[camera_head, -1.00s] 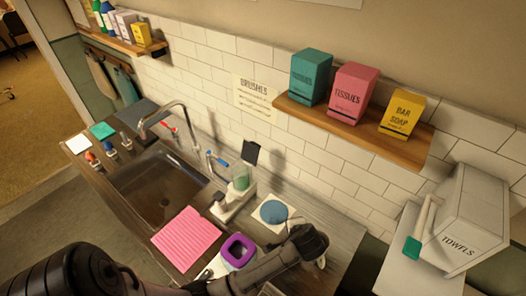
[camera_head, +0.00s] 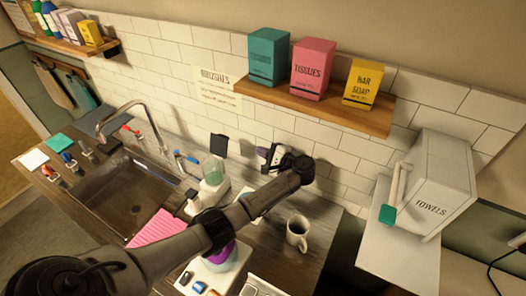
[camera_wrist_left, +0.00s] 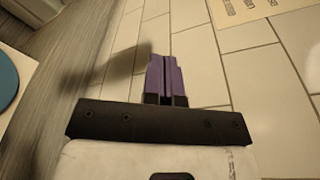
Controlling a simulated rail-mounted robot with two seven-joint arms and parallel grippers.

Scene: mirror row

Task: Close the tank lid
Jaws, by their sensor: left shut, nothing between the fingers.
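The tank (camera_head: 214,169) is a small clear greenish container on a white appliance (camera_head: 209,192) on the counter right of the sink. Its dark lid (camera_head: 219,145) appears to stand upright, open, above the tank. My left gripper (camera_head: 265,153) is right of the lid, near the tiled wall and apart from the lid. In the left wrist view its purple fingers (camera_wrist_left: 167,75) are together and empty, in front of the tiles. My left forearm crosses the counter and hides part of it. My right gripper is not in view.
A white mug (camera_head: 297,232) stands right of my forearm. A shelf (camera_head: 320,105) with boxes hangs above. A towel dispenser (camera_head: 430,185) is at the right. A pink cloth (camera_head: 155,228) lies by the sink (camera_head: 125,190). A blue disc (camera_wrist_left: 6,78) shows in the left wrist view.

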